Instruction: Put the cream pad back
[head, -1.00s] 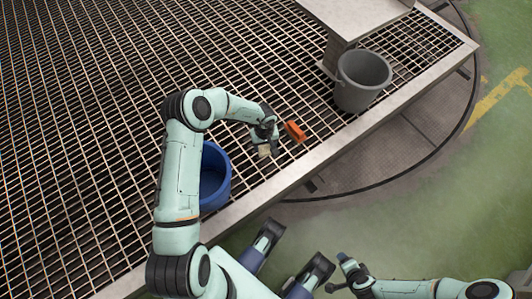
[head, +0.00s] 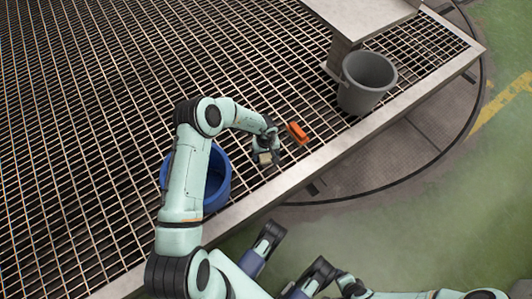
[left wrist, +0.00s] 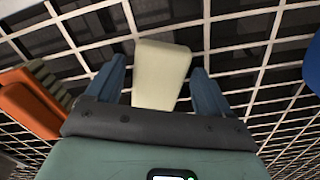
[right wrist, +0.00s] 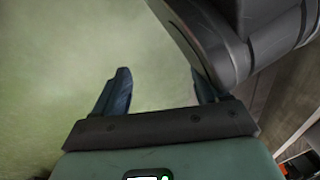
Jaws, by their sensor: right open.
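The cream pad (head: 265,158) is a small pale block at my left gripper, over the grating. In the left wrist view the pad (left wrist: 161,75) lies between the two fingers of my left gripper (left wrist: 158,82), with narrow gaps beside it, so the gripper looks open around it. In the head view the left gripper (head: 267,151) points down at the grating, right of the blue tub. My right gripper (right wrist: 160,88) is open and empty, over green floor in the right wrist view.
An orange brush (head: 298,132) lies on the grating (head: 100,100) right of the left gripper. A blue tub (head: 222,190) stands partly behind my left arm. A grey bucket (head: 366,82) stands near a grey bench (head: 355,18). The grating's front edge (head: 330,160) runs diagonally.

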